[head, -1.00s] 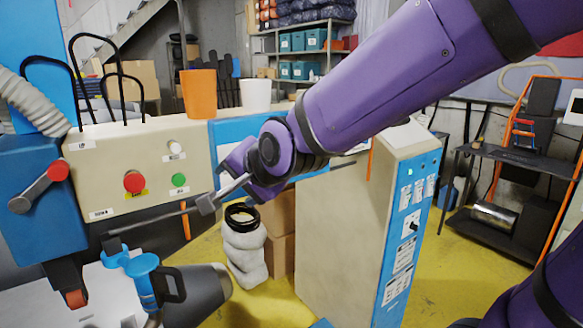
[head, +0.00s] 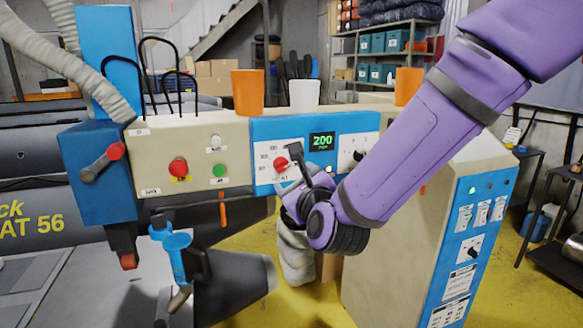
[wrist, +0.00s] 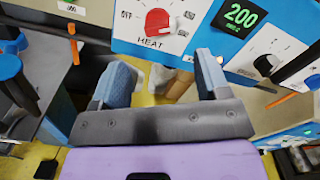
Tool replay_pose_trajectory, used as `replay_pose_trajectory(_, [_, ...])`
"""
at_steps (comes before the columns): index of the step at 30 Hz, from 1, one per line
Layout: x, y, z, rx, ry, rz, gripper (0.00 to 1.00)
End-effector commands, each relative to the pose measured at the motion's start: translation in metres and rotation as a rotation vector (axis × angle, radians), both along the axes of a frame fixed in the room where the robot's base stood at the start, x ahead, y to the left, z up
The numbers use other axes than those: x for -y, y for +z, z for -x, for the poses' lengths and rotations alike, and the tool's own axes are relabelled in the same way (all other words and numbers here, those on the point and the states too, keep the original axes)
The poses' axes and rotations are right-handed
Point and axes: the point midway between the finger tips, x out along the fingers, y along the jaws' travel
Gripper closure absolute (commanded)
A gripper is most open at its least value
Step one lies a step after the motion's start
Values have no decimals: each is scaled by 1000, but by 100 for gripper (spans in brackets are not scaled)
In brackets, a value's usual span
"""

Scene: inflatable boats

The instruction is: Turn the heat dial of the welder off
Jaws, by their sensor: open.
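The welder's heat dial (head: 282,163) is a red knob on a white scale in the blue panel (head: 262,132). In the wrist view the red dial (wrist: 158,22) has "HEAT" beneath it and "OFF" at its left; its exact pointing is unclear. A green display (head: 322,141) reads 200. My gripper (wrist: 162,65) is open and empty, its two blue-grey fingers below the dial and apart from it. In the head view my gripper (head: 290,190) is just below and right of the dial, its fingertips partly hidden.
Left of the blue panel are a red button (head: 178,167), a green button (head: 219,170) and a white knob (head: 215,141). A black switch (wrist: 266,64) sits right of the dial. A beige cabinet (head: 395,235) stands right.

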Motion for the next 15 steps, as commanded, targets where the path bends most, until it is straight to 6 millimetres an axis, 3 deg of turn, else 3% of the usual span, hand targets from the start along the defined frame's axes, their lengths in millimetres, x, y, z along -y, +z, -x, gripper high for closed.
replay_pose_trajectory(9, [-15, 0, -54, -1, 0, 0, 31])
replay_pose_trajectory(15, [-22, 0, -77, -1, 0, 2, 31])
